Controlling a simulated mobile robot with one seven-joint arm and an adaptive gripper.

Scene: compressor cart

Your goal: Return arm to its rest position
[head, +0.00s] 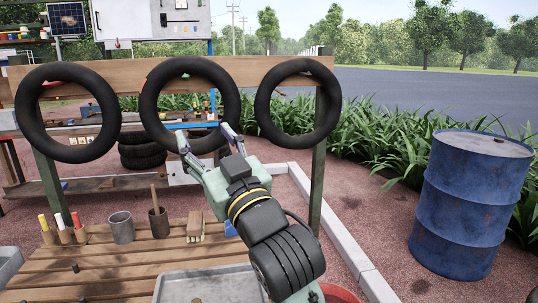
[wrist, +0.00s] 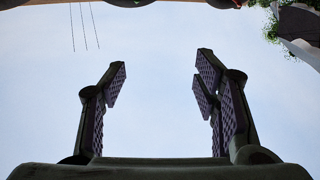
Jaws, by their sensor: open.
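My gripper (head: 205,140) is at the end of my raised arm, reaching forward and up in the head view. Its fingertips are in front of the lower part of the middle black tire (head: 150,100); I cannot tell whether they touch it. In the wrist view my gripper (wrist: 160,80) is open, with two textured finger pads well apart. Only pale sky shows between them, and nothing is held.
Two more tires, left (head: 24,115) and right (head: 262,105), hang from a wooden beam (head: 240,66). Below is a slatted wooden table (head: 80,270) with a grey tray (head: 190,285), grey cup (head: 121,228), brush (head: 195,228) and markers (head: 62,228). A blue barrel (head: 465,205) stands right.

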